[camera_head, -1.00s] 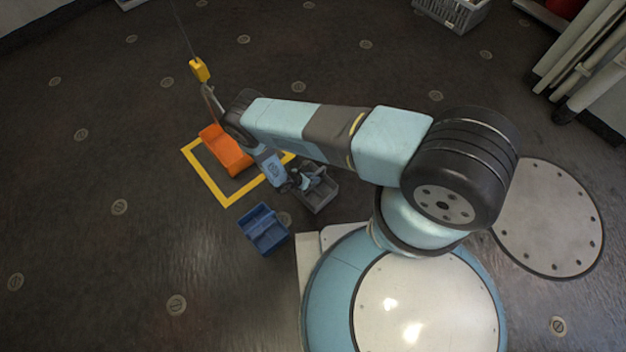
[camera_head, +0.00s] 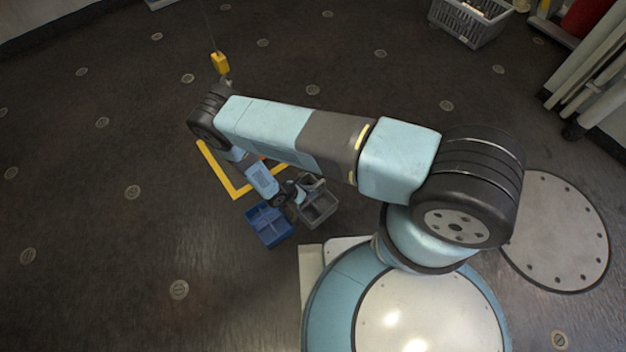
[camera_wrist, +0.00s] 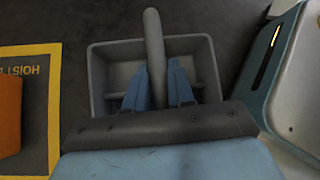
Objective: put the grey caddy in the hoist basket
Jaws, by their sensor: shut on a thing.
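The grey caddy (camera_head: 322,209) is an open, divided tray with a centre handle; in the wrist view it fills the middle (camera_wrist: 102,75). My gripper (camera_head: 300,190) is shut on its handle, with the blue fingers either side of it in the wrist view (camera_wrist: 156,70). I cannot tell whether the caddy clears the floor. The orange hoist basket shows as an edge at the far left of the wrist view (camera_wrist: 9,118), inside a yellow floor outline (camera_wrist: 53,110) with partly visible lettering. In the head view my arm hides nearly all of the basket.
A blue divided caddy (camera_head: 268,225) sits just left of the grey one in the head view. A yellow hoist block (camera_head: 220,63) hangs on a cable above the outline. A light grey crate (camera_head: 470,20) stands far back. Floor at left is clear.

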